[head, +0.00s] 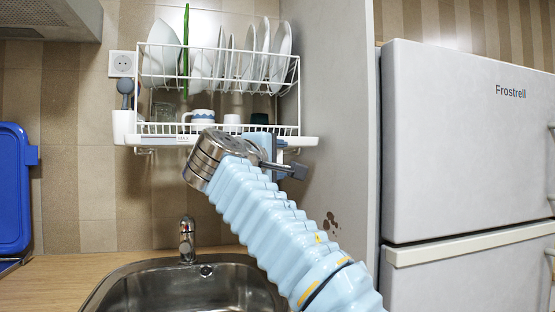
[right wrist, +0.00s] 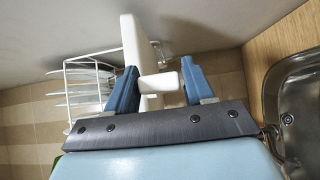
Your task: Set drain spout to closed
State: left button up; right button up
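The white dish rack's drip tray (head: 165,140) runs along the bottom of the rack on the wall in the head view. In the right wrist view the tray (right wrist: 133,40) is a white panel, and a short white spout (right wrist: 158,83) sticks out from it. My right gripper (head: 275,158) is at the tray's right end and hides the spout in the head view. In the wrist view its blue fingers (right wrist: 160,86) are wide apart, with the spout between them. I cannot tell whether either finger touches it. My left gripper is out of view.
Plates (head: 265,50) and cups (head: 202,116) stand in the rack. A grey side panel (head: 335,100) is close on the right, beside the fridge (head: 465,140). The sink (head: 185,285) and tap (head: 187,238) are below. A blue board (head: 14,190) leans at left.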

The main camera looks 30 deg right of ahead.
jog(key=c, duration=0.6)
jog(key=shift+d+f+n+t+y+b, duration=0.1)
jog(key=shift+d+n+t+y+b, duration=0.2)
jog(key=shift+n+t+y, duration=0.3)
jog(key=shift+d+n+t+y+b, duration=0.3)
jog(key=shift+n+t+y, duration=0.1)
jog(key=shift+t+y, duration=0.25)
jog(key=shift+w+d+n+t+y+p, duration=0.1)
jog(key=shift+d+n+t+y+p, duration=0.3)
jog(key=shift+n+t+y, duration=0.7)
jog(key=shift+w+d+n+t+y+p, duration=0.15)
jog(key=shift+d+n+t+y, duration=0.35)
jog(key=shift+n+y, duration=0.6)
jog(key=shift+y, duration=0.35)
jog(key=o, duration=1)
jog(key=shift+s, duration=0.15)
